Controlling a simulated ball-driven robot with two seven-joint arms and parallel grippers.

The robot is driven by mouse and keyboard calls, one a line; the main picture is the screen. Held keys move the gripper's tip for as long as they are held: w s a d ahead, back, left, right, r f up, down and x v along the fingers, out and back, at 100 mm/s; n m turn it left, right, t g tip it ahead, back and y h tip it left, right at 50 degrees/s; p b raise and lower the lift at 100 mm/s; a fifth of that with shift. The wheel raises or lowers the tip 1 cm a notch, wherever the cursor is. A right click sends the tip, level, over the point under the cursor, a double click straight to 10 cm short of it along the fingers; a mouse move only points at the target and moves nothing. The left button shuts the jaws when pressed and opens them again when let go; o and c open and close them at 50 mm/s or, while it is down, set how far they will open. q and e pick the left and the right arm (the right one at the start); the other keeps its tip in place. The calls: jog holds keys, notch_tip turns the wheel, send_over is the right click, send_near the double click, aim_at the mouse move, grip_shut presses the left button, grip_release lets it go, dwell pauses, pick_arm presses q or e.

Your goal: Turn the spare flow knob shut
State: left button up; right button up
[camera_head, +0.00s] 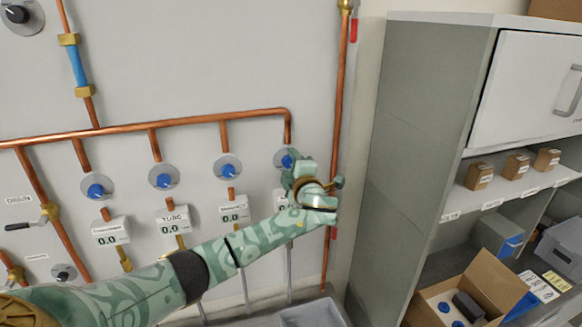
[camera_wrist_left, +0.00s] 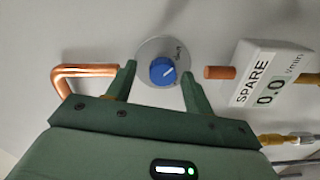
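The spare flow knob (camera_head: 287,161) is blue on a round grey dial, the rightmost of the row in the head view. The gripper is open, with a finger on each side and a visible gap to the knob. How deep the fingertips reach is hard to tell. The SPARE meter (camera_wrist_left: 263,83) reads 0.0. In the head view my left gripper (camera_head: 293,172) is at the dial and partly covers it. My right gripper is not in view.
Other blue knobs (camera_head: 163,177) sit to the left with their meters (camera_head: 173,220) below. A copper pipe (camera_head: 203,120) runs above the row, and a vertical pipe (camera_head: 340,100) stands on the right. A grey shelf cabinet (camera_head: 415,140) with boxes stands further right.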

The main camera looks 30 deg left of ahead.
pick_arm(q)
jog(key=shift+f, duration=0.1)
jog(key=shift+s+d, duration=0.1)
jog(key=shift+d, duration=0.1)
jog(key=b+v, duration=0.2)
jog(key=v, duration=1.3)
jog(key=shift+s+d, duration=0.25)
jog(key=shift+s, duration=0.05)
